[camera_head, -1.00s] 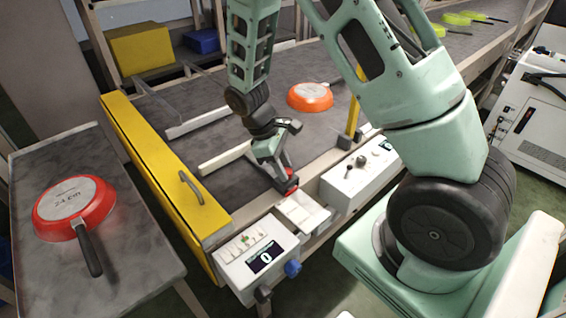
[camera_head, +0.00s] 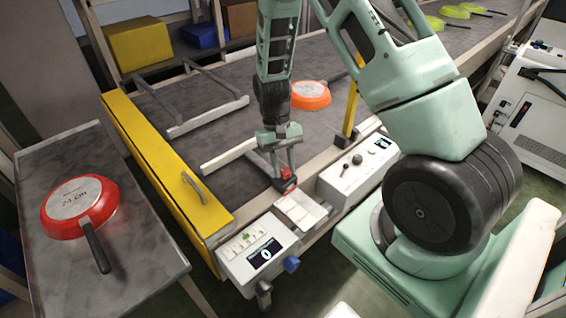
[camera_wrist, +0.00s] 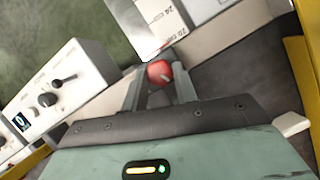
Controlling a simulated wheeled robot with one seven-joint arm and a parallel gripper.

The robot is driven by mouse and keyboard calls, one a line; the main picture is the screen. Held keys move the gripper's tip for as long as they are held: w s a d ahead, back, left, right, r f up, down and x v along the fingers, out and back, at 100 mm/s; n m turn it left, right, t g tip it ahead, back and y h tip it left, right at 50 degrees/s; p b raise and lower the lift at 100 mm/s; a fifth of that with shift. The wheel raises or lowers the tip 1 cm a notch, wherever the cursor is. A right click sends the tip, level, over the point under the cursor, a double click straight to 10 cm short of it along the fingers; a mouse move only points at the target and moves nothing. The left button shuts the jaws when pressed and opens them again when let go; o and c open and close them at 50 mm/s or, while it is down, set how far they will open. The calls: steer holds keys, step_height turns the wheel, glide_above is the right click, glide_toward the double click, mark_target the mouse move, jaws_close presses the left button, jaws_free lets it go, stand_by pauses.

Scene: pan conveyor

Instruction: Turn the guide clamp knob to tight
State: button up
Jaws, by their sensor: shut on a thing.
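The red guide clamp knob (camera_head: 287,173) sits at the conveyor's near edge, beside a white label plate (camera_head: 302,210). My gripper (camera_head: 285,182) reaches down over the knob and is shut on it. In the wrist view the red knob (camera_wrist: 160,72) shows between my two fingers (camera_wrist: 160,88), with a pale line on its face. The white plate (camera_wrist: 160,25) with small print lies just beyond it. The knob's lower part and its shaft are hidden by the fingers. I cannot tell from the plate's print which setting the knob points to.
A white control box (camera_head: 358,170) stands right of the knob, and a box with a display and blue knob (camera_head: 258,258) stands left. A yellow guard (camera_head: 165,175) runs along the left. An orange pan (camera_head: 310,95) lies on the belt; a red pan (camera_head: 80,197) lies on the side table.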

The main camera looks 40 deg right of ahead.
steer(key=shift+d+m+t+y, duration=0.15)
steer(key=shift+m+t+y, duration=0.35)
steer(key=shift+m, duration=1.1)
steer(key=o, duration=1)
steer(key=shift+c, duration=0.2)
steer(key=shift+r, duration=0.1)
steer(key=b+v, duration=0.1)
steer(key=v, duration=1.6)
steer(key=shift+w+d, duration=0.2)
steer(key=shift+w, duration=0.05)
